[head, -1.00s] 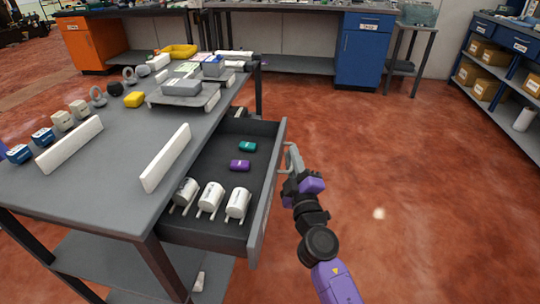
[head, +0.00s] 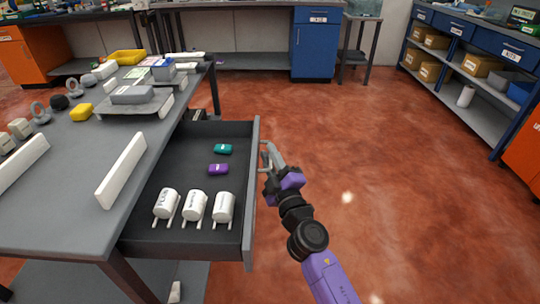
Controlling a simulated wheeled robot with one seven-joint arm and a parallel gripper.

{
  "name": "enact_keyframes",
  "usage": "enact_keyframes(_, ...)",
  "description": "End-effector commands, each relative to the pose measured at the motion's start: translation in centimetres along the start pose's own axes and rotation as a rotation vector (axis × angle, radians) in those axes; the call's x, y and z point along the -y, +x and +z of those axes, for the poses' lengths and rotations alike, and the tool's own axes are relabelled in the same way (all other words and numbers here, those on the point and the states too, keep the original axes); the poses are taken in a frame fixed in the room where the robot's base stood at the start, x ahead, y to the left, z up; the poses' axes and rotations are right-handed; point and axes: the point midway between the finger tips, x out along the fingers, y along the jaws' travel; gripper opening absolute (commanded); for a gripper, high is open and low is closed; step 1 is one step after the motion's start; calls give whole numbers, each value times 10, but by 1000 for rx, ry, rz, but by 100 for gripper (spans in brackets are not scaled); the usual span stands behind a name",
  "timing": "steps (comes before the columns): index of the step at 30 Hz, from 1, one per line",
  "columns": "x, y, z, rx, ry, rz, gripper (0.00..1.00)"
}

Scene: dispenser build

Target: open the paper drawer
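A dark grey drawer (head: 251,205) is pulled far out from under the right side of the grey worktable (head: 75,205). No label on its front shows from here. A grey handle (head: 264,147) stands on the outer face. My gripper (head: 268,157) is at this handle, outside the drawer, and looks shut on it. The fingertips are small and partly merge with the handle.
Two white upright bars (head: 122,170) and a grey platform (head: 134,103) are on the tabletop. The red floor (head: 380,180) right of the drawer is clear. A blue cabinet (head: 318,45) stands behind, and a shelf unit (head: 470,85) stands at the right.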

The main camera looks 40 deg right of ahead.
Motion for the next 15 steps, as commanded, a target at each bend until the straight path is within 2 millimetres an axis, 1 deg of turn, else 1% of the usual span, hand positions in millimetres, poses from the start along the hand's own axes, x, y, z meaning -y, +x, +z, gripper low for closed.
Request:
enact_keyframes(5, -1, 0, 0, 1, 0, 1, 19)
enact_keyframes(8, 0, -6, 1, 1, 0, 1, 19)
enact_keyframes(11, 1, -18, 1, 1, 2, 0, 19)
enact_keyframes(15, 3, -42, 1, 1, 0, -1, 19)
